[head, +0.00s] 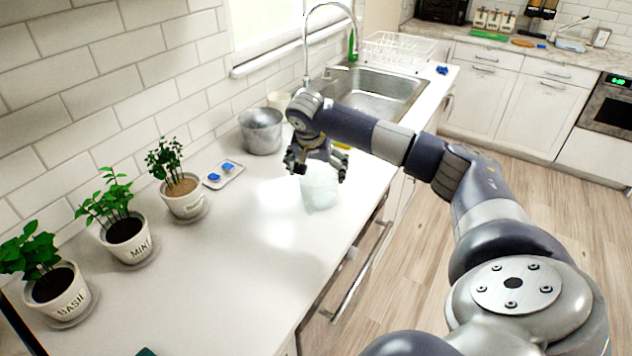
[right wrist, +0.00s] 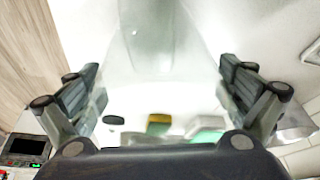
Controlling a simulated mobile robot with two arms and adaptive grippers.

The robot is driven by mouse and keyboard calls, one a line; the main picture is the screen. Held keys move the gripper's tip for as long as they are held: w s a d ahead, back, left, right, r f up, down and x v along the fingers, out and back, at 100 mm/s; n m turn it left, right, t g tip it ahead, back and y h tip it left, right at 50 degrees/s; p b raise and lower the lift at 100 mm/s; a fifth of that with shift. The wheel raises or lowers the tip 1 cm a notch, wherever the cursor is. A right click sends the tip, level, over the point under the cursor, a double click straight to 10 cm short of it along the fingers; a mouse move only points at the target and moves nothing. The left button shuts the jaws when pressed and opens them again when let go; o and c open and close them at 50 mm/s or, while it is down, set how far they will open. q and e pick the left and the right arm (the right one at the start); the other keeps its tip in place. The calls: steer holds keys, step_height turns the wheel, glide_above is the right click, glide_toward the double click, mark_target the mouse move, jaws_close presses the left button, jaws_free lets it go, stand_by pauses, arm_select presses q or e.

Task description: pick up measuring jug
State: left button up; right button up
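The measuring jug (head: 320,188) is a clear, whitish vessel standing on the white counter, hard to make out against it. My right gripper (head: 316,168) is over the jug's top, pointing down, with its fingers spread. In the right wrist view the two fingers of my right gripper (right wrist: 160,66) are wide apart, with the clear jug (right wrist: 150,40) between them. I cannot tell whether the fingers touch its sides. The jug's far side and top are partly hidden by the gripper. My left gripper is not in view.
A metal pot (head: 261,132) stands close to the left of the gripper, with a cream container (head: 279,101) behind it. A small tray (head: 223,175) with blue items and several potted herbs line the wall. The sink (head: 375,95) lies beyond. The front counter is clear.

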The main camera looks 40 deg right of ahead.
steer(key=c, duration=0.4)
